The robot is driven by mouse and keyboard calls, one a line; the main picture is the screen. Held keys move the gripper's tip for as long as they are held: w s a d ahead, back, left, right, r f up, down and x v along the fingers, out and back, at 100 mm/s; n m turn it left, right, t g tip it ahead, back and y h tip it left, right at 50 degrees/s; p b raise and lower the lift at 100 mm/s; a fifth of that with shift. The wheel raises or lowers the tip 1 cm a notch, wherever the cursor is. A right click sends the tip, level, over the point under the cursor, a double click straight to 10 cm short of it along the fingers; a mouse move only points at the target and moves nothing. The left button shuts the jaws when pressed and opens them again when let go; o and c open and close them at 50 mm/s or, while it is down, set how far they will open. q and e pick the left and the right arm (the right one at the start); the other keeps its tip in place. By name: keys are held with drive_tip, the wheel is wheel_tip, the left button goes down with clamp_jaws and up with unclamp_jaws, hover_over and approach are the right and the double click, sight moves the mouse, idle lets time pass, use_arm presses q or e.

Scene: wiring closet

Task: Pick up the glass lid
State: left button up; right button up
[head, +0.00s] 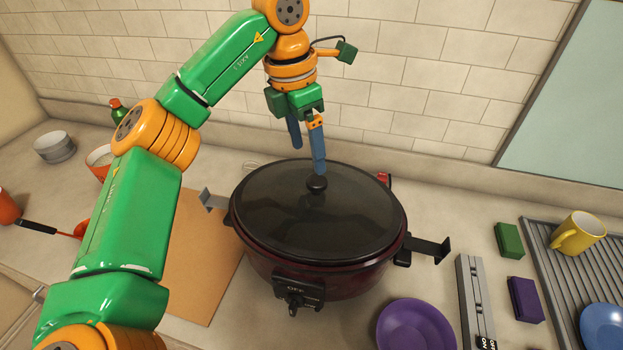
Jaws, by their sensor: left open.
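The glass lid (290,219) is dark and see-through, with a small black knob (317,184) at its middle. It lies on a dark red electric pot (320,278) with a black control dial at the front. My left gripper (307,159) points down above the lid, its two blue fingers apart and empty. The right-hand finger's tip is at or just behind the knob in the picture; I cannot tell whether it touches. The other finger is farther back and left. My right gripper is not in view.
A tan cutting board (203,265) lies left of the pot. A purple plate (416,325), a grey power strip (474,298), green (509,240) and purple (525,299) sponges and a rack with a yellow mug (577,233) stand right. The tiled wall is close behind.

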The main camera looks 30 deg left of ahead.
sight(316, 180)
use_arm(q)
drive_tip(key=f, duration=0.1)
drive_tip(key=d+f+p, duration=0.2)
drive_tip(key=shift+s+f, duration=0.15)
drive_tip(key=shift+s, duration=0.2)
wheel_tip(316, 180, down, 2)
drive_tip(key=shift+w+f, duration=0.1)
drive_tip(key=shift+w+a+f, duration=0.2)
drive_tip(key=shift+w+a, duration=0.05)
drive_tip(key=shift+w, duration=0.05)
drive_tip(key=c, duration=0.3)
drive_tip(key=shift+s+d+r, duration=0.1)
drive_tip(key=shift+d, duration=0.05)
clamp_jaws()
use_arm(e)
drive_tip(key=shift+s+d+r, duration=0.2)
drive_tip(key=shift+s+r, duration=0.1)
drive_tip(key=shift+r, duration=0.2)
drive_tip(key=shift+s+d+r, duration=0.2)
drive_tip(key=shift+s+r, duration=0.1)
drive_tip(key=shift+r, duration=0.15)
